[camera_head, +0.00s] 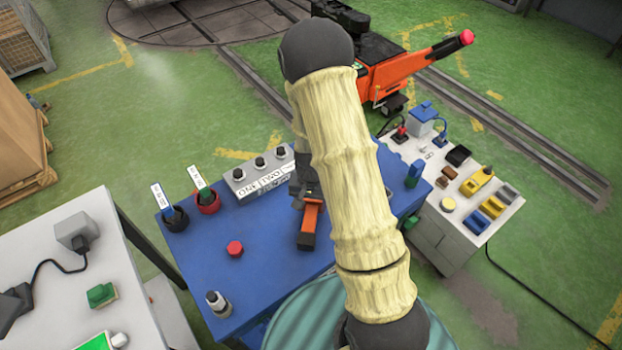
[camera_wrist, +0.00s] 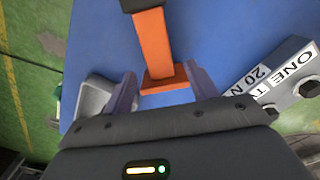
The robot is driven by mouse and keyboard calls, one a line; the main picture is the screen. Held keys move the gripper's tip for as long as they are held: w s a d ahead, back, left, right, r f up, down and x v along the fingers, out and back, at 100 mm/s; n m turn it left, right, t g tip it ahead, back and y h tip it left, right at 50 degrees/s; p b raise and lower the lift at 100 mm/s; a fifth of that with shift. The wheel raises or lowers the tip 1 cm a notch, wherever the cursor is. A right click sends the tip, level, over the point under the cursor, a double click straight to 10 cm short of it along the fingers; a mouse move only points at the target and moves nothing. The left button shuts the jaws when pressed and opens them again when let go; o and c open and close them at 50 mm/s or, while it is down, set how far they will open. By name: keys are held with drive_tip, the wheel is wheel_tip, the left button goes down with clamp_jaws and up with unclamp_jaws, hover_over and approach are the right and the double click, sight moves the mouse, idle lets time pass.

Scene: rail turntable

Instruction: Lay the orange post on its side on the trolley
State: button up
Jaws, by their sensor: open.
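The orange post (camera_head: 311,217) is on the blue-topped trolley (camera_head: 268,272), just below my gripper in the head view. In the wrist view the orange post (camera_wrist: 153,45) runs from a wider orange foot (camera_wrist: 164,79) to a dark end at the top edge. These views do not settle whether it is upright or on its side. My gripper (camera_wrist: 160,72) is open, its two fingers on either side of the foot in the picture, with visible gaps. My arm hides part of the trolley and much of the gripper in the head view.
A grey labelled button box (camera_head: 262,172), black (camera_head: 175,217) and red (camera_head: 207,201) pots with tags, a red button (camera_head: 235,248) and a grey knob (camera_head: 217,303) stand on the trolley. A white table (camera_head: 45,262) is at left.

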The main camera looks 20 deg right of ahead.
wheel_tip(320, 180, up, 12)
drive_tip(key=shift+f+b, duration=0.15)
drive_tip(key=shift+b, duration=0.25)
idle(0.8)
drive_tip(key=s+a+r+n+t, duration=0.1)
drive_tip(key=s+r+n+t, duration=0.1)
drive_tip(key=s+r+n, duration=0.3)
drive_tip(key=s+r, duration=0.3)
drive_tip(key=s, duration=0.3)
drive_tip(key=shift+a+t, duration=0.3)
